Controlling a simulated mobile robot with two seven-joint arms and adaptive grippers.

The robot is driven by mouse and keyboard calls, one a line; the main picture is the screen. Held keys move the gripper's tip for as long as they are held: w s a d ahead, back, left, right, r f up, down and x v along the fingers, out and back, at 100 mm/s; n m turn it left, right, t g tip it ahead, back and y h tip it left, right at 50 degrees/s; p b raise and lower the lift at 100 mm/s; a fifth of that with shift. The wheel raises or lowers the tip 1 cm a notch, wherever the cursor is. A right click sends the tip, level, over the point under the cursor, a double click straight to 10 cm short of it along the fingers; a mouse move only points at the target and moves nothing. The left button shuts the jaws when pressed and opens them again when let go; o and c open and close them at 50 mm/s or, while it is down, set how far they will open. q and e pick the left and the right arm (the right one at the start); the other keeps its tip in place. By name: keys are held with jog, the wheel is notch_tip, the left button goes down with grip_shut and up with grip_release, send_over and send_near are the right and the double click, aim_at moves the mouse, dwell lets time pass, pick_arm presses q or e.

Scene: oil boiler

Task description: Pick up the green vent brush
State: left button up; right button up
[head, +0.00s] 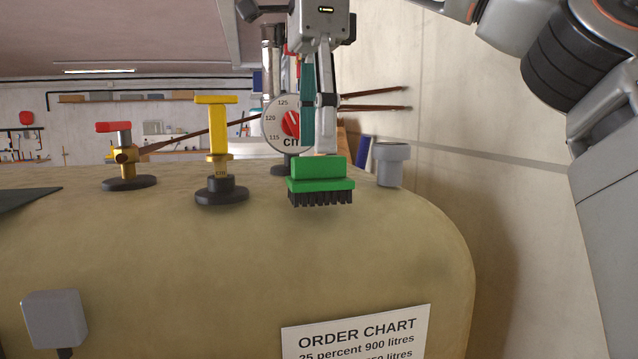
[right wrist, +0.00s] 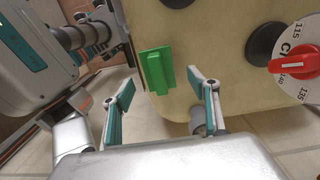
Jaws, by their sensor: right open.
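The green vent brush (head: 321,180) is a green block with a raised ridge and dark bristles pointing down. In the head view it is on the tan tank's top, right of the middle. My right gripper (head: 318,150) comes down from above, with its fingertips just over the ridge in that view. In the right wrist view the brush (right wrist: 155,70) shows beyond and between the fingertips of my right gripper (right wrist: 163,83). The jaws are apart with nothing held between them. Whether a fingertip touches the brush is not clear. My left gripper is not in view.
The tan tank (head: 200,255) carries a yellow T-handled valve (head: 217,150), a red-handled valve (head: 122,150) and a grey pipe stub (head: 390,165) right of the brush. A dial with a red knob (head: 290,124) stands behind. A wall (head: 450,170) is close on the right.

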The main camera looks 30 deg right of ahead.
aim_at(319, 178)
jog(key=shift+s+f, duration=0.15)
jog(key=shift+f, duration=0.15)
jog(key=f, duration=0.3)
jog(key=shift+d+f, duration=0.2)
jog(key=shift+f, duration=0.2)
jog(key=shift+a+f, duration=0.1)
jog(key=shift+f, duration=0.3)
jog(key=shift+c, duration=0.4)
jog(key=c, duration=1.2)
